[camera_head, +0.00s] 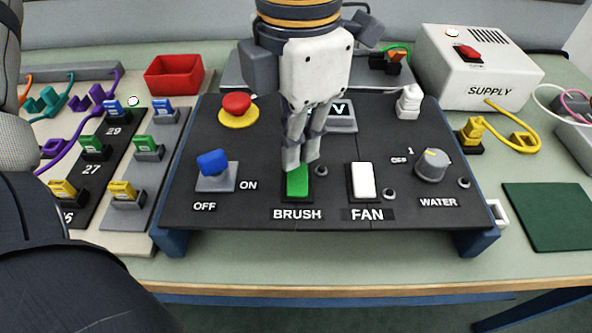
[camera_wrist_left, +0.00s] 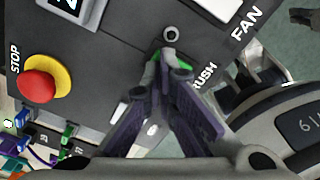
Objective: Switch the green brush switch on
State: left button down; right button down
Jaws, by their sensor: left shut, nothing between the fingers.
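The green brush switch (camera_head: 298,184) is a rocker on the dark sloped panel, above the BRUSH label. My left gripper (camera_head: 301,163) is shut and empty, with its fingertips at the upper end of the green rocker. I cannot tell whether they touch it. In the left wrist view the fingertips (camera_wrist_left: 172,62) cover most of the switch, and only a bit of green (camera_wrist_left: 151,74) shows beside them. Which way the rocker is tipped is not clear. A small round dark indicator (camera_head: 321,170) sits right of the switch. My right gripper is not in view.
The white fan switch (camera_head: 363,180) is close on the right, with the water knob (camera_head: 432,165) beyond it. A blue toggle (camera_head: 213,163) and a red stop button (camera_head: 237,104) are on the left. The white supply box (camera_head: 478,68) stands at the back right.

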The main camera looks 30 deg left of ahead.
pick_arm(q)
jog(key=shift+f, duration=0.95)
dwell(0.3)
jog(key=shift+r, duration=3.55)
